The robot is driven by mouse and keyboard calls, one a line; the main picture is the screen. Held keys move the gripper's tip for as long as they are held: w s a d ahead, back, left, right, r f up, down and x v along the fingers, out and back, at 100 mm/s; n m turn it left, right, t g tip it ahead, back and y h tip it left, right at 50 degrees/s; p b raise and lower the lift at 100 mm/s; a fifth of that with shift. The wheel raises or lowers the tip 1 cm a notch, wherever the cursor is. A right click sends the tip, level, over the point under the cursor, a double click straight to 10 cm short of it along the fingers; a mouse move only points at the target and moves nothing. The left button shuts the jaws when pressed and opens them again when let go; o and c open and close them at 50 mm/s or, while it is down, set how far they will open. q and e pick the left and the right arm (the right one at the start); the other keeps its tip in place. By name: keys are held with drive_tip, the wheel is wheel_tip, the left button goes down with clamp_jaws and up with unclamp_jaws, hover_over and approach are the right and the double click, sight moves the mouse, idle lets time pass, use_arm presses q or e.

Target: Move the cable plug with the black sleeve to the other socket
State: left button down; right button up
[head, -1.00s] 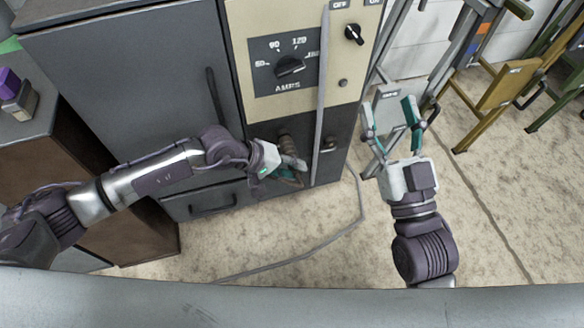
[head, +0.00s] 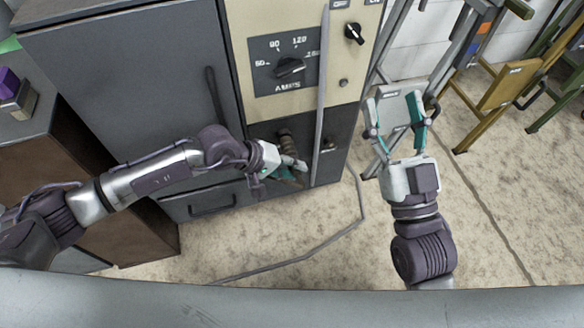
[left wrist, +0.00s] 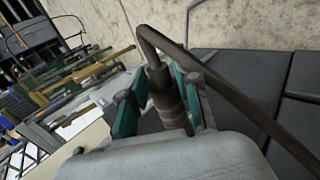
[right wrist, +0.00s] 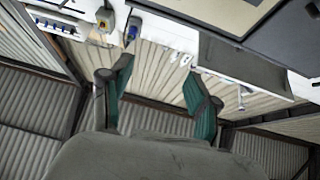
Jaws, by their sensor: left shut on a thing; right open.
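In the left wrist view the cable plug (left wrist: 166,98) sits between the fingers of my left gripper (left wrist: 163,92). It has a dark ribbed sleeve, and its cable bends sharply over and runs to the lower right. In the head view my left gripper (head: 290,171) is at the lower dark panel of the welding machine, shut on this plug, which is mostly hidden there. I cannot tell whether the plug is seated in a socket. A brassy round socket (head: 329,144) shows further right on that panel. My right gripper (head: 393,110) is open and empty, right of the machine.
The welding machine (head: 235,60) has an AMPS dial (head: 289,67) and a switch knob (head: 354,33). A thin upright strip (head: 321,95) crosses its front between the left gripper and the brassy socket. A cable (head: 300,257) lies on the floor. Yellow stands (head: 500,95) are at right.

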drive_tip(key=shift+s+r+t, duration=0.2)
drive_tip(key=shift+r+t, duration=0.1)
drive_tip(key=shift+r, duration=0.05)
idle(0.3)
use_arm(q)
drive_tip(key=shift+b, duration=0.3)
use_arm(e)
drive_tip(key=shift+s+d+r+t+y, duration=0.1)
drive_tip(key=shift+s+r+t+y, duration=0.05)
drive_tip(key=shift+s+r+t, duration=0.25)
drive_tip(key=shift+s+r+t+y, duration=0.2)
drive_tip(key=shift+r+t, duration=0.1)
drive_tip(key=shift+r, duration=0.2)
drive_tip(key=shift+s+f, duration=0.1)
use_arm(q)
drive_tip(key=shift+w, duration=0.15)
use_arm(e)
drive_tip(key=shift+s+r+t+y, duration=0.25)
drive_tip(key=shift+s+r+t, duration=0.25)
drive_tip(key=shift+s+r, duration=0.1)
idle(0.6)
use_arm(q)
drive_tip(key=c, duration=0.7)
unclamp_jaws()
